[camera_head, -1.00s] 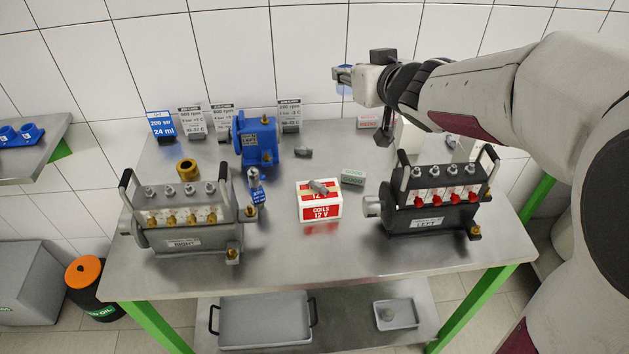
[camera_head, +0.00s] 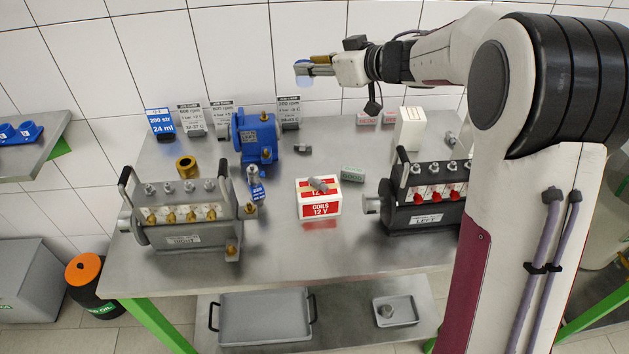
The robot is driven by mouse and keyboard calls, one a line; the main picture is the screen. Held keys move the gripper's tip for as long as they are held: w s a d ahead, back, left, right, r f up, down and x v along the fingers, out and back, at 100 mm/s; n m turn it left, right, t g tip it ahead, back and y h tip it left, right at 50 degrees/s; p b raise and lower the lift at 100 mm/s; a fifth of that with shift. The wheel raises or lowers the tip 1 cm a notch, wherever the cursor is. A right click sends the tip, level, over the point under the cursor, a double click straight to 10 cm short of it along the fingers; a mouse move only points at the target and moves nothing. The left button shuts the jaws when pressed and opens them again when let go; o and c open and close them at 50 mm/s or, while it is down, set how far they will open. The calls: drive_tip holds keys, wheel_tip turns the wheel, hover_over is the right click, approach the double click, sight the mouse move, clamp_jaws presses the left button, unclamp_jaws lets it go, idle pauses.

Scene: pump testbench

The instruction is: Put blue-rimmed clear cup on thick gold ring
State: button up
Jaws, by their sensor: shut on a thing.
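The thick gold ring (camera_head: 187,168) stands on the steel table, behind the grey pump on the left, with its opening facing up. My gripper (camera_head: 312,66) is high above the back of the table, in front of the tiled wall, and points left. It is shut on the blue-rimmed clear cup (camera_head: 303,74), a small see-through bluish shape at its fingertips. The cup is small here, and its exact tilt is hard to tell. The gripper is well to the right of the ring and far above it.
The blue pump (camera_head: 256,138) and several label cards (camera_head: 222,118) stand between ring and gripper. My arm hides the table's right side.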

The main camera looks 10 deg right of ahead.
drive_tip(key=f+n+g, duration=0.1)
drive_tip(key=f, duration=0.1)
drive_tip(key=a+f+n+y, duration=0.1)
drive_tip(key=f, duration=0.1)
drive_tip(key=f+n+g+y, duration=0.1)
drive_tip(key=f, duration=0.1)
drive_tip(key=shift+w+a+f+g, duration=0.15)
drive_tip(key=shift+a+g, duration=0.1)
drive_tip(key=shift+g, duration=0.05)
wheel_tip(320, 180, down, 7)
drive_tip(key=s+n+g+y, duration=0.1)
drive_tip(key=s+n+g, duration=0.1)
drive_tip(key=shift+d+n+g+y, duration=0.25)
drive_tip(key=shift+n+g+y, duration=0.05)
drive_tip(key=shift+f, duration=0.15)
hover_over(310, 168)
drive_tip(key=shift+f, duration=3.1)
drive_tip(key=shift+f, duration=1.85)
drive_tip(key=shift+f, duration=0.15)
